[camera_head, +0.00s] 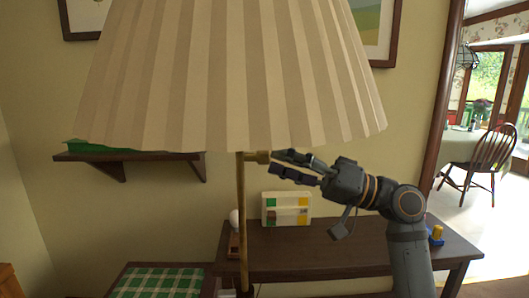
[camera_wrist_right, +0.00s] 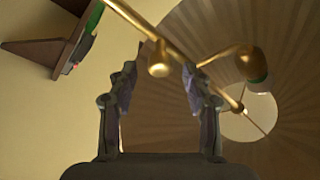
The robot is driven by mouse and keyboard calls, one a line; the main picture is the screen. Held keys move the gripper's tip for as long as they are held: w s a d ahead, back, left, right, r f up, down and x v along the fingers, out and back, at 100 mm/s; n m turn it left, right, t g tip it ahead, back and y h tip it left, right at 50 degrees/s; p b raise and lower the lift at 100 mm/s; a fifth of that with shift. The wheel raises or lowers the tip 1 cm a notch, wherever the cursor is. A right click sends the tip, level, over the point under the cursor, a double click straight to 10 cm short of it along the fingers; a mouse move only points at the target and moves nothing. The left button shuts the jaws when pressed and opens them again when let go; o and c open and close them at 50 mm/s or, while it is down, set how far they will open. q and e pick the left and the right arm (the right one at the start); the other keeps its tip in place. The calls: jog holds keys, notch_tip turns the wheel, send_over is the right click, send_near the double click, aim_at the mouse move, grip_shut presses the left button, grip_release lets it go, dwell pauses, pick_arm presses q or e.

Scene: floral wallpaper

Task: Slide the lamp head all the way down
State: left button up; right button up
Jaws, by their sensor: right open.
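A large pleated beige lampshade (camera_head: 230,75) fills the top of the head view, above a thin upright brass pole (camera_head: 242,220). A short brass knob (camera_head: 260,157) sticks out to the right from the pole just under the shade. My right gripper (camera_head: 277,162) is open beside the knob, its fingers pointing left toward the pole. In the right wrist view, the knob (camera_wrist_right: 159,66) appears between the two fingertips, with the pole (camera_wrist_right: 205,77) running diagonally beyond. The shade's underside (camera_wrist_right: 285,140) and a brass socket arm (camera_wrist_right: 225,54) show there. I cannot tell whether the fingers touch the knob.
A dark wall shelf (camera_head: 182,168) is at left. A green checked seat (camera_head: 160,283) is below. A doorway opens at right.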

aim_at(265, 157)
jog(key=shift+x, duration=2)
grip_shut()
